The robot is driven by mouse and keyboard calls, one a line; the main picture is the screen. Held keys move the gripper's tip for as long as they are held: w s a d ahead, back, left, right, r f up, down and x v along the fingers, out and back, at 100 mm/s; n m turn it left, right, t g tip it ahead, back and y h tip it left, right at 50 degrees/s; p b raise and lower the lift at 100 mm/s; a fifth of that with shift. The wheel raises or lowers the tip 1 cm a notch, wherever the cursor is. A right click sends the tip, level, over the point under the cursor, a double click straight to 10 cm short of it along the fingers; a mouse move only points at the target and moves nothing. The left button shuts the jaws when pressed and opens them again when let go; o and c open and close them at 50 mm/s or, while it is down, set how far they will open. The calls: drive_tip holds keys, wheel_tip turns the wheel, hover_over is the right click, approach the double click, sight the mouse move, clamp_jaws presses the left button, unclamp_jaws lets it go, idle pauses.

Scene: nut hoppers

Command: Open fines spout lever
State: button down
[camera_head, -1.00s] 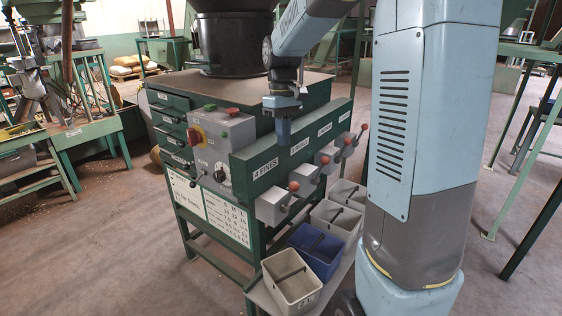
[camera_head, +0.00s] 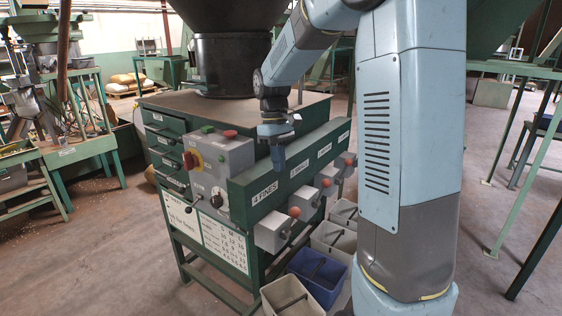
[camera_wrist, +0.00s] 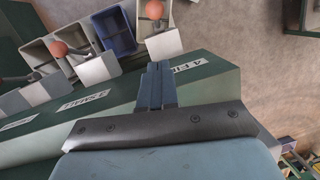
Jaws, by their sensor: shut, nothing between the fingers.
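The fines spout (camera_head: 268,233) is a grey box on the front of the green machine, under the label "4 FINES" (camera_head: 265,194). Its lever has an orange ball knob (camera_head: 294,212) on a short rod. In the wrist view the fines spout (camera_wrist: 163,43) and its orange knob (camera_wrist: 154,10) lie just beyond my fingertips. My gripper (camera_head: 278,160) is shut and empty, pointing down by the machine's front upper edge, above the knob and apart from it. The wrist view shows the closed fingers (camera_wrist: 158,72) against the green panel near the label.
Other spouts with orange knobs (camera_head: 325,183) run along the same front. A beige bin (camera_head: 268,304) and a blue bin (camera_head: 341,287) stand below. A control box with a red switch (camera_head: 190,160) sits left.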

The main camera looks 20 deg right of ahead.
drive_tip(key=s+d+f, duration=0.1)
drive_tip(key=s+f, duration=0.3)
drive_tip(key=f, duration=0.4)
drive_tip(key=shift+s+d+f, duration=0.25)
drive_tip(key=shift+f, duration=0.15)
